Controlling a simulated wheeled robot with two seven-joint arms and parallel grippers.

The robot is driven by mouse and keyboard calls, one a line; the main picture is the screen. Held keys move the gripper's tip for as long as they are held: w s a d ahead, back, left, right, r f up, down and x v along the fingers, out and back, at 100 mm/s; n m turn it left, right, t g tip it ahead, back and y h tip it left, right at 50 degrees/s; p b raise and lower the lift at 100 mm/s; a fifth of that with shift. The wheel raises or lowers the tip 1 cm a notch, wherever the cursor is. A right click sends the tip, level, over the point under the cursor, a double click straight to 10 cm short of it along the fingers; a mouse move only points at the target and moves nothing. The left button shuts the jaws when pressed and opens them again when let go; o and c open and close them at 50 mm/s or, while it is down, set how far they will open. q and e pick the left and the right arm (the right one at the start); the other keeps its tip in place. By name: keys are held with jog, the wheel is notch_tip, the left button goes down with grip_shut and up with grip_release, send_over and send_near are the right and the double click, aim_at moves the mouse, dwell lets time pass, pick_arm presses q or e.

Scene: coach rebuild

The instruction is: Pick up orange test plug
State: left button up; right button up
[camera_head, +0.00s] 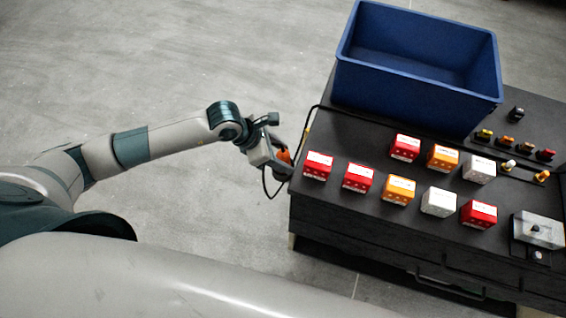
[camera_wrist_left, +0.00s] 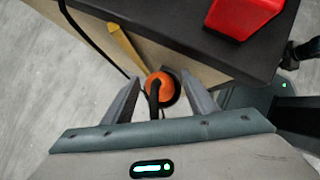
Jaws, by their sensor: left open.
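The orange test plug (camera_head: 284,155) hangs beside the left side of the dark cabinet. In the left wrist view the orange plug (camera_wrist_left: 161,88) shows as a round orange body with a black cable in front of it. My left gripper (camera_head: 285,166) is at the cabinet's left edge. In the left wrist view my left gripper (camera_wrist_left: 160,78) is open, with one finger on each side of the plug. I cannot tell whether the fingers touch it. My right gripper is not in view.
The dark cabinet (camera_head: 345,215) carries several red, orange and white blocks, with one red block (camera_wrist_left: 240,14) near the left edge. A blue bin (camera_head: 420,85) stands at the back. Small plugs and a grey device (camera_head: 540,230) are at the right. A black cable (camera_wrist_left: 85,38) runs down the side.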

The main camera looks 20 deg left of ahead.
aim_at(283, 151)
pick_arm(q)
jog(key=c, duration=1.3)
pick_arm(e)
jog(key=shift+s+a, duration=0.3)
pick_arm(q)
jog(key=shift+r, duration=0.1)
jog(key=shift+r, duration=0.1)
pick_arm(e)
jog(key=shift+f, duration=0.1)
